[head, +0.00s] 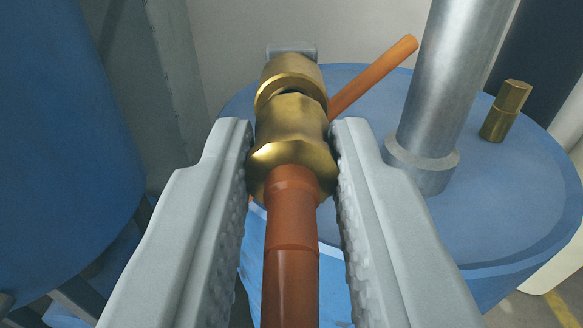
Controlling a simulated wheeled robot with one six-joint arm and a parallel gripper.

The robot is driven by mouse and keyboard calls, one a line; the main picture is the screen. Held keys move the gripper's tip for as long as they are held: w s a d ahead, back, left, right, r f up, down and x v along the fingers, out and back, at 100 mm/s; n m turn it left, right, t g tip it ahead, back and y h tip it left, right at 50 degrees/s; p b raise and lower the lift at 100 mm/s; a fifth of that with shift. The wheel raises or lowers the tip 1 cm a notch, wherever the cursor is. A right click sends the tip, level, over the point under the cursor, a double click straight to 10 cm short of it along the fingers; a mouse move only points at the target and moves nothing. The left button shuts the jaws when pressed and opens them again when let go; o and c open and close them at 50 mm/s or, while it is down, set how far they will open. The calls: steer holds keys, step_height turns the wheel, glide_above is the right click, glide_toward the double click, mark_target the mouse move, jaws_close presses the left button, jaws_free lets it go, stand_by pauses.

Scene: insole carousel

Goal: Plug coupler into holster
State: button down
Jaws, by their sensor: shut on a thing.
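My gripper (292,150) is shut on the brass coupler (290,135), with a grey ridged finger on each side. The coupler points away from me, and a red-brown hose (291,255) runs from its near end towards me. Just beyond the coupler is another brass piece (290,78), in line with it, with a dark gap line between them. I cannot tell whether the two are joined. A grey block (291,48) shows behind that piece; it may belong to the holster, but most of it is hidden.
A blue drum (480,220) lies below and to the right. On its top stand a metal pipe (450,80) and a small brass fitting (506,110). An orange rod or handle (375,75) slants up behind the coupler. A large blue tank (60,120) fills the left.

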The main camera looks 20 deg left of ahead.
steer(key=shift+w+a, duration=0.15)
steer(key=shift+w, duration=0.3)
steer(key=c, duration=1.1)
jaws_free()
steer(key=shift+c, duration=0.2)
steer(key=v, duration=1.7)
steer(key=shift+s, duration=0.25)
steer(key=shift+r, duration=0.1)
